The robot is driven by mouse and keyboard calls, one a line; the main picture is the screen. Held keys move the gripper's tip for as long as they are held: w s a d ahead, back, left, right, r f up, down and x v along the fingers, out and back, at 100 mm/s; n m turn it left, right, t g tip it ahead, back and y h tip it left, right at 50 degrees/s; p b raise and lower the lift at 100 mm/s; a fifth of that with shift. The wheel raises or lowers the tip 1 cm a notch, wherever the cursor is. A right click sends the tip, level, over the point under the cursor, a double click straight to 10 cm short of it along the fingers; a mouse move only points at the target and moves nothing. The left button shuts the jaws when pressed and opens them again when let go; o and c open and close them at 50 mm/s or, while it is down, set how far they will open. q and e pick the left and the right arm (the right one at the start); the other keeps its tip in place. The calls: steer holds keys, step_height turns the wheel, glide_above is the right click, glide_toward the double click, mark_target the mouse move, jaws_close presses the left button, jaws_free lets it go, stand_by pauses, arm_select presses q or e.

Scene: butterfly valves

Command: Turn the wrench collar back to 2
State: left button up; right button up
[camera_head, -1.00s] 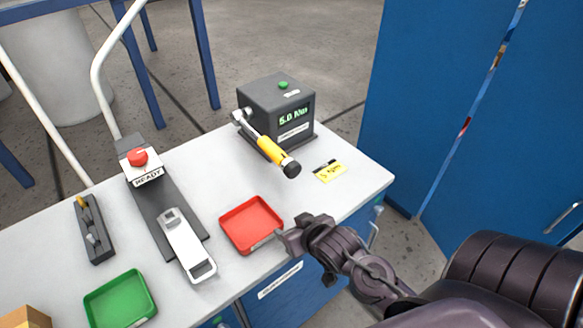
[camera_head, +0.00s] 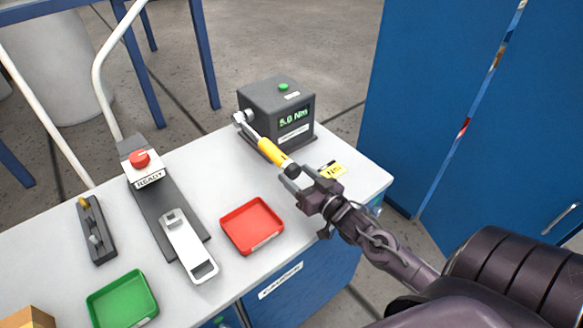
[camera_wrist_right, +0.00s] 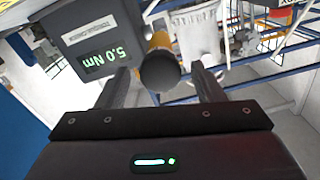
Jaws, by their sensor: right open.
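The torque wrench (camera_head: 272,152) has a yellow handle and a dark end collar (camera_head: 291,169). Its head sits at the side of a dark grey tester box (camera_head: 262,108) whose display reads 5.0 Nm. My right gripper (camera_head: 300,178) is open at the collar end of the wrench. In the right wrist view the round dark collar end (camera_wrist_right: 159,71) shows between the two open fingers (camera_wrist_right: 160,90), with yellow handle behind it. I cannot tell whether a finger touches it. The collar's scale marks are too small to read. My left gripper is not in view.
A yellow label card (camera_head: 333,169) lies right of the wrench, partly behind my gripper. A red tray (camera_head: 252,227) and a green tray (camera_head: 122,300) sit on the bench. A fixture with a red button (camera_head: 139,158) and READY sign stands left. A blue cabinet (camera_head: 440,100) stands right.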

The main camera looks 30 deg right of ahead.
steer(key=shift+w+a, duration=0.15)
steer(key=shift+w, duration=1.3)
steer(key=c, duration=1)
